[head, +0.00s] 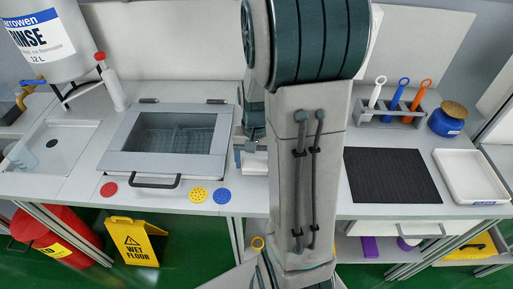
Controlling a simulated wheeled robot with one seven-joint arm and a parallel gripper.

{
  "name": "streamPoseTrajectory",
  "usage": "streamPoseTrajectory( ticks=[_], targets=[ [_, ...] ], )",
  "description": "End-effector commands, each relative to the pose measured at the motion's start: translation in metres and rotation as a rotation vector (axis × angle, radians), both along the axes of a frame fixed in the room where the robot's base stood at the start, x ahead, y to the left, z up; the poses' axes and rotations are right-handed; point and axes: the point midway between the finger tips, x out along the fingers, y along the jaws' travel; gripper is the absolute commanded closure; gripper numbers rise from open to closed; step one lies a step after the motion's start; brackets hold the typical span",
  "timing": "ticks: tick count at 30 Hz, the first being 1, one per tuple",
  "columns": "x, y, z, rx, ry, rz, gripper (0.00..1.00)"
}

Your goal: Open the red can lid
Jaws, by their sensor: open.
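The red can (72,248) stands on the green floor at the lower left of the head view, under the front of the counter. It has a yellow label with dark print and a dark bar at its left side. Its red lid (40,222) appears shut; the counter and its frame hide part of it. My gripper (250,135) shows only in part beside my big arm link, above the counter and well to the right of the can. It is open, and I see nothing in it; its fingertips are hard to make out.
A yellow wet floor sign (134,242) stands just right of the can. The counter (85,180) overhangs the can and carries a lidded basin (165,150) with a front handle. A dark mat (392,176) and white tray (468,176) lie at right. Green floor shows in front.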

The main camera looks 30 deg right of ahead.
Motion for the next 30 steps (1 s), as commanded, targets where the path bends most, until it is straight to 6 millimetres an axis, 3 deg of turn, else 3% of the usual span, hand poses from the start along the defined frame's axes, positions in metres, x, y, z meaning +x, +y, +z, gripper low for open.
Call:
streamPoseTrajectory(
  ticks=[15,22,26,30],
  targets=[
    [0.011,-0.007,0.099,-0.002,-0.005,0.000,0.24],
    [0.011,-0.006,0.120,-0.002,-0.006,0.006,0.24],
    [0.002,0.010,0.128,-0.010,-0.047,0.065,0.24],
    [-0.020,0.042,0.138,-0.032,-0.136,0.197,0.24]
  ],
)
